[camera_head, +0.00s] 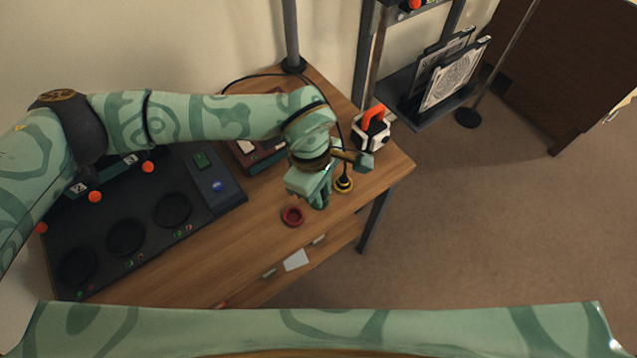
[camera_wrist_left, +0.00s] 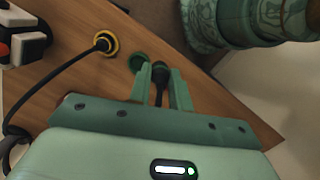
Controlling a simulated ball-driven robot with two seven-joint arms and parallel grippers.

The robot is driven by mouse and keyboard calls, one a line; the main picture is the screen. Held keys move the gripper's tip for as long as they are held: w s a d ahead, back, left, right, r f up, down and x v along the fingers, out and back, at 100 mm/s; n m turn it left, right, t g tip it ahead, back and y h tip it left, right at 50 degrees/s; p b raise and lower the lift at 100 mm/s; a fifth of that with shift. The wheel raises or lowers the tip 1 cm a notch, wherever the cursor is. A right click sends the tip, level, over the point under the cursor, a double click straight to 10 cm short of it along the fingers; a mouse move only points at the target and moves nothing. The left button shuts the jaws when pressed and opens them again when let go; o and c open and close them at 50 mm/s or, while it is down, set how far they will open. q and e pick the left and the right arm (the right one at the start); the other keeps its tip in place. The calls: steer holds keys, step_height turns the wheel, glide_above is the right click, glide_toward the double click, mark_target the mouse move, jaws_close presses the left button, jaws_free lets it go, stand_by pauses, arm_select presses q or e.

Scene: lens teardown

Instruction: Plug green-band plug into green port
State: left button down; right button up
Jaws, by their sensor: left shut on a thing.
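My left gripper (camera_head: 324,203) points down over the right part of the wooden table. In the left wrist view its two fingers (camera_wrist_left: 162,72) are closed around a dark plug (camera_wrist_left: 160,74) with a black cable. No green band can be made out on the plug. The green port (camera_wrist_left: 137,60), a green ring on the table, is just beside the left finger and partly hidden by it. I cannot tell whether the plug touches the table. In the head view the gripper hides the green port. My right gripper is in neither view.
A yellow port (camera_wrist_left: 104,43) has a black cable's plug in it; it also shows in the head view (camera_head: 343,185). A red ring (camera_head: 292,217) lies left of the gripper. A white-black box with orange handle (camera_head: 371,128) stands behind. A dark panel (camera_head: 130,225) fills the left.

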arm_select(q)
steer(key=s+r, duration=0.4)
steer(key=s, duration=0.5)
steer(key=shift+s+d+r+p, duration=0.3)
steer(key=shift+s+d+p, duration=0.05)
steer(key=shift+d+p, duration=0.1)
